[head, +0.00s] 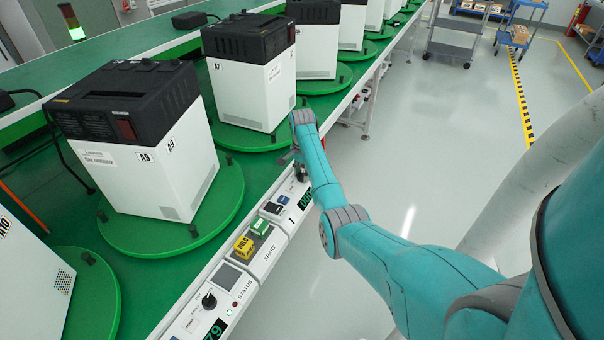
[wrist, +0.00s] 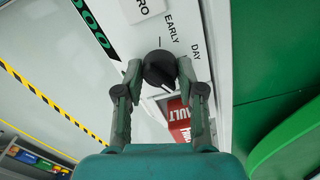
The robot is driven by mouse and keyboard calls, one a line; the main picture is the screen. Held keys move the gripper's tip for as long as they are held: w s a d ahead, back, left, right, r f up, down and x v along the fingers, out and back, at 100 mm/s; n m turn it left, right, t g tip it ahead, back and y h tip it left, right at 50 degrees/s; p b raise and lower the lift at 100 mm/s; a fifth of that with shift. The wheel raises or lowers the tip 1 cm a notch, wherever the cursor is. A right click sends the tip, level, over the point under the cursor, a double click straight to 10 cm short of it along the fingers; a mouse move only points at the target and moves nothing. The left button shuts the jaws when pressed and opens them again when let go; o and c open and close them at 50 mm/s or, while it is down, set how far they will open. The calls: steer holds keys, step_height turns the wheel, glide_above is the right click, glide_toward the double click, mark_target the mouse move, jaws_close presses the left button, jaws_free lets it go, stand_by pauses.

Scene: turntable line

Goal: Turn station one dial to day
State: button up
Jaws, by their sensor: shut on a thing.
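The black round dial (wrist: 158,68) sits on a white panel in the wrist view. The printed words EARLY (wrist: 176,27) and DAY (wrist: 196,47) stand beyond it and to its right. A short tick is printed just above it. A pale mark shows at its lower right edge; I cannot tell for certain which word it is set to. My gripper (wrist: 159,77) is shut on the dial, one finger on each side. In the head view my gripper (head: 297,164) is at the panel strip along the line's edge, and the arm largely hides the dial there.
Another dial (head: 209,300) is on the nearer panel, with yellow HOLD (head: 244,246) and green (head: 260,225) blocks between. White machines stand on green turntables (head: 118,240) behind the strip.

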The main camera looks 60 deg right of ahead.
mark_target(302, 173)
steer(key=n, duration=1.2)
steer(key=shift+n, duration=0.4)
stand_by(0.3)
steer(key=o, duration=1.2)
steer(key=shift+c, duration=0.2)
steer(key=shift+r, duration=0.1)
step_height(302, 173, up, 12)
steer(key=shift+s, duration=0.1)
